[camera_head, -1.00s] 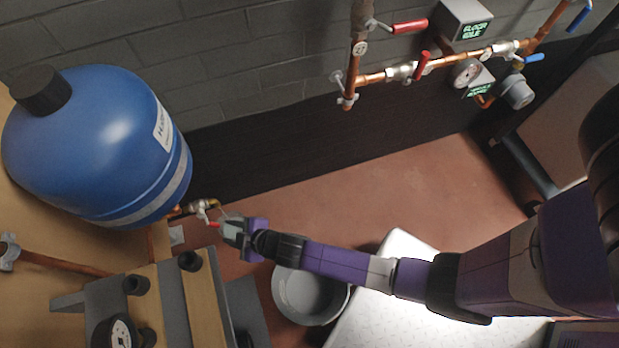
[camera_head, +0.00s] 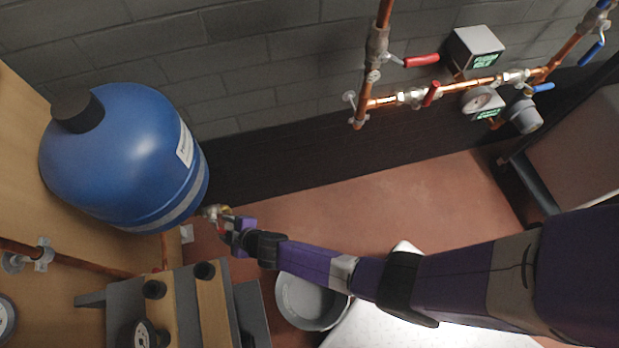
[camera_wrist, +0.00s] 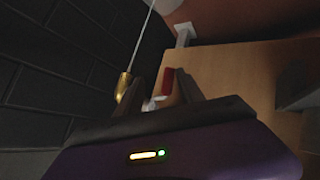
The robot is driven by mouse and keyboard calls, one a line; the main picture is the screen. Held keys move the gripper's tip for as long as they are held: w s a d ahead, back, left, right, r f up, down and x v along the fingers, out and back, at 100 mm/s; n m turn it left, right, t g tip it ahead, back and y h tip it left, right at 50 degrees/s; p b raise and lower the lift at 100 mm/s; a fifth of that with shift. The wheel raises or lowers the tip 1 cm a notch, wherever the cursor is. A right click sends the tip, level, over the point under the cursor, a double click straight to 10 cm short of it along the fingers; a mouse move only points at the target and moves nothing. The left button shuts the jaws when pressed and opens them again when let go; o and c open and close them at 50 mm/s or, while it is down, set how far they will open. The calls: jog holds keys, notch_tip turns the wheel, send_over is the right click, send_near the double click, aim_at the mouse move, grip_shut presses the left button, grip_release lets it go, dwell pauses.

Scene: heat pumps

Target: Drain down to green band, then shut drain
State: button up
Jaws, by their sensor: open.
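The drain valve (camera_head: 214,211) sits on the short pipe at the lower right of the blue tank (camera_head: 128,160). Its red handle shows in the wrist view (camera_wrist: 168,82), between the two fingers. My gripper (camera_head: 227,226) is open at the valve, its fingers on either side of the handle; I cannot tell whether they touch it. In the wrist view my gripper (camera_wrist: 172,90) hides part of the valve. A thin pale stream with a brass nozzle (camera_wrist: 123,86) shows left of the fingers.
A grey bucket (camera_head: 308,302) stands on the floor below my arm. Red-handled valves (camera_head: 421,60) and a small display box (camera_head: 474,48) are on the wall pipework. A wooden board with black knobs (camera_head: 212,305) is at lower left. Open reddish floor (camera_head: 370,205) lies behind my arm.

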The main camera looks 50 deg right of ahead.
jog(key=w+a+f+m+t+y+b, duration=0.2)
jog(key=w+a+m+t+y+b, duration=0.1)
jog(key=b, duration=1.9)
jog(key=w+m+t+y, duration=0.1)
jog(key=t+y, duration=0.1)
jog(key=t, duration=0.1)
jog(key=shift+w+a+t, duration=0.3)
jog(key=shift+w, duration=0.1)
